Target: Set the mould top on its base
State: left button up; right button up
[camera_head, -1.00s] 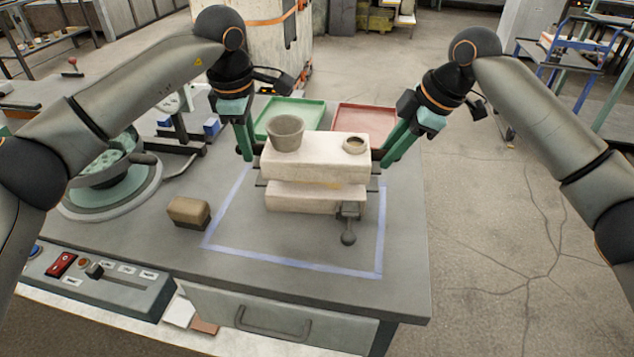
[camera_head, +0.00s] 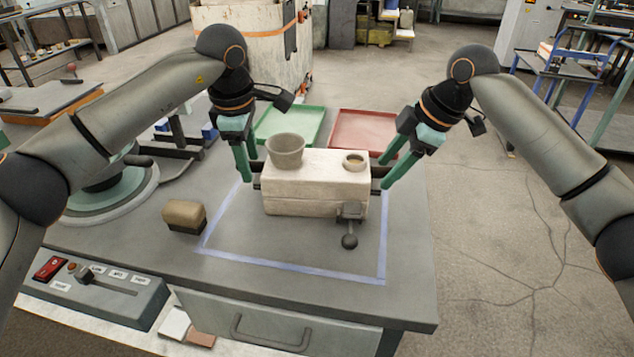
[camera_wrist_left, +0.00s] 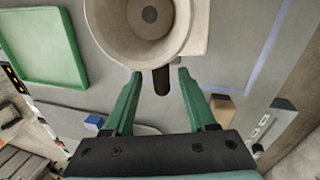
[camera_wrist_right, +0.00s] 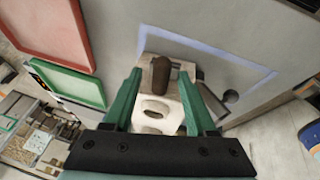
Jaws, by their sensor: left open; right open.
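The mould top (camera_head: 318,175) is a pale block with a grey cup (camera_head: 286,150) and a small round opening (camera_head: 354,161) on its upper face. It sits flush on the mould base (camera_head: 312,207), with only a thin seam between them. My left gripper (camera_head: 246,180) is open around the dark handle at the mould's left end; that handle lies between its fingers in the left wrist view (camera_wrist_left: 161,80). My right gripper (camera_head: 384,184) is open by the right handle, which shows between its fingers in the right wrist view (camera_wrist_right: 160,72).
A dark clamp with a ball knob (camera_head: 349,241) is at the mould's front. A tan brush-like block (camera_head: 185,216) lies to the left. Green (camera_head: 290,122) and red (camera_head: 362,132) trays stand behind.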

jog(key=shift+d+r, duration=0.1)
jog(key=shift+r, duration=0.05)
pick_arm(q)
notch_tip(320, 180, up, 12)
jog(key=s, duration=0.2)
jog(key=shift+s, duration=0.15)
pick_arm(e)
jog(key=v, duration=1.1)
jog(key=shift+r, duration=0.35)
pick_arm(q)
jog(key=shift+f, duration=0.15)
pick_arm(e)
jog(key=shift+s, duration=0.1)
